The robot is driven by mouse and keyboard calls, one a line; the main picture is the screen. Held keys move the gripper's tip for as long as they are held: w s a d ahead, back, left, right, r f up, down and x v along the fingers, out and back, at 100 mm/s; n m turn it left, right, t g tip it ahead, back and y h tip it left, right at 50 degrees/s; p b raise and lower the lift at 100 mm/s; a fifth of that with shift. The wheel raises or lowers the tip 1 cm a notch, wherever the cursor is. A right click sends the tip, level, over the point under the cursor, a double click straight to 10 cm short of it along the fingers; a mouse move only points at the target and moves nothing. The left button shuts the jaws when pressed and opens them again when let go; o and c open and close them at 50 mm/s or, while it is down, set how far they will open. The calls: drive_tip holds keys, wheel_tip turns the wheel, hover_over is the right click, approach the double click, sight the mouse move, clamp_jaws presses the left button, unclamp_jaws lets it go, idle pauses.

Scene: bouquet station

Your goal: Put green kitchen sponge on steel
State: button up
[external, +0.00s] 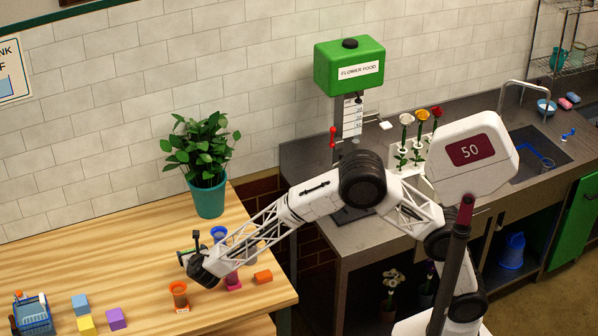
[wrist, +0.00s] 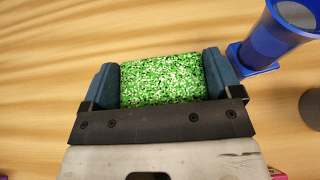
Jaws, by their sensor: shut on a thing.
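The green kitchen sponge (wrist: 160,80), speckled green and white, is between the two blue-grey fingers of my gripper (wrist: 162,82) in the wrist view. My gripper is shut on it, one finger against each side. In the external view my gripper (external: 192,262) is low over the wooden table, and the sponge is mostly hidden there by the gripper. I cannot tell whether the sponge touches the table. The grey, steel-looking counter (external: 310,160) with the sink stands to the right, apart from the wooden table.
A blue cup (wrist: 280,38) stands close right of my gripper. A flower food dispenser (external: 349,66) and flowers (external: 406,120) stand on the counter.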

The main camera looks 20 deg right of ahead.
drive_tip(key=shift+f, duration=2.2)
drive_tip(key=shift+f, duration=0.15)
drive_tip(key=o, duration=0.7)
drive_tip(key=shift+v, duration=3.85)
